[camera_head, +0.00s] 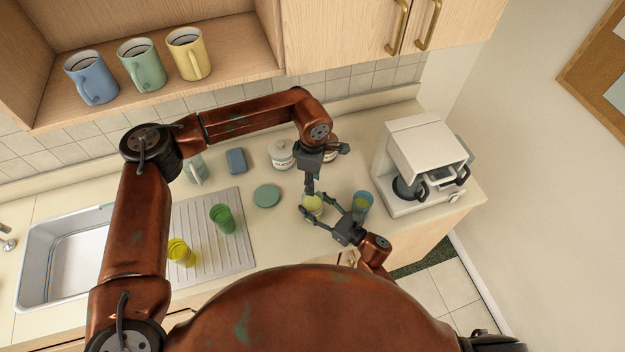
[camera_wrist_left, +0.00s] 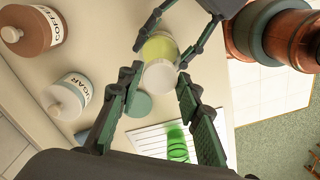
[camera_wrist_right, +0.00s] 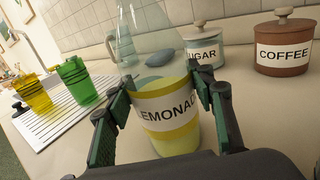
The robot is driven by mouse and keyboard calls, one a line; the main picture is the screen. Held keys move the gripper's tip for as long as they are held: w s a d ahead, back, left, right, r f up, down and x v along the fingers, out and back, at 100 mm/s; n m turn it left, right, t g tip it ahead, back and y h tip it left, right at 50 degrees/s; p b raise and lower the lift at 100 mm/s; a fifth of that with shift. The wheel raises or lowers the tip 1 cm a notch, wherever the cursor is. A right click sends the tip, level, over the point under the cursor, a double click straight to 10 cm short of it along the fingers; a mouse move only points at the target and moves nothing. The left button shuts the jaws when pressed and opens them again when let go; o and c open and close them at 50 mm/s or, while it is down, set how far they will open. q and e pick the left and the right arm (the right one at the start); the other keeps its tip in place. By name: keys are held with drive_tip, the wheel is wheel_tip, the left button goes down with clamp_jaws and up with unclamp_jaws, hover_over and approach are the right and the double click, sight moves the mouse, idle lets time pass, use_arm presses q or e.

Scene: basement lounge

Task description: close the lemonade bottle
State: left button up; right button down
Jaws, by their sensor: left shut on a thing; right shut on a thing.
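The lemonade bottle (camera_wrist_right: 168,112) is clear glass with yellow liquid and a "LEMONADE" label; it stands upright on the counter, also seen in the head view (camera_head: 313,204). My right gripper (camera_head: 327,214) is shut on the bottle's body, one finger on each side of the label. My left gripper (camera_head: 310,188) points down from above over the bottle. In the left wrist view its fingertips are shut on a round whitish cap (camera_wrist_left: 160,76), lined up over the bottle. Whether the cap touches the bottle mouth is hidden. The bottle's top is cut off in the right wrist view.
A sugar jar (camera_head: 281,155) and a coffee jar (camera_wrist_right: 284,48) stand behind the bottle. A blue cup (camera_head: 362,203) and a coffee machine (camera_head: 420,165) are to the right. A teal disc (camera_head: 267,195), green cup (camera_head: 222,218) and yellow cup (camera_head: 181,252) are left.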

use_arm(q)
drive_tip(key=m, duration=1.1)
drive_tip(key=o, duration=0.8)
wheel_tip(320, 180, up, 12)
drive_tip(key=shift+r, duration=0.1)
use_arm(e)
drive_tip(key=c, duration=0.8)
unclamp_jaws()
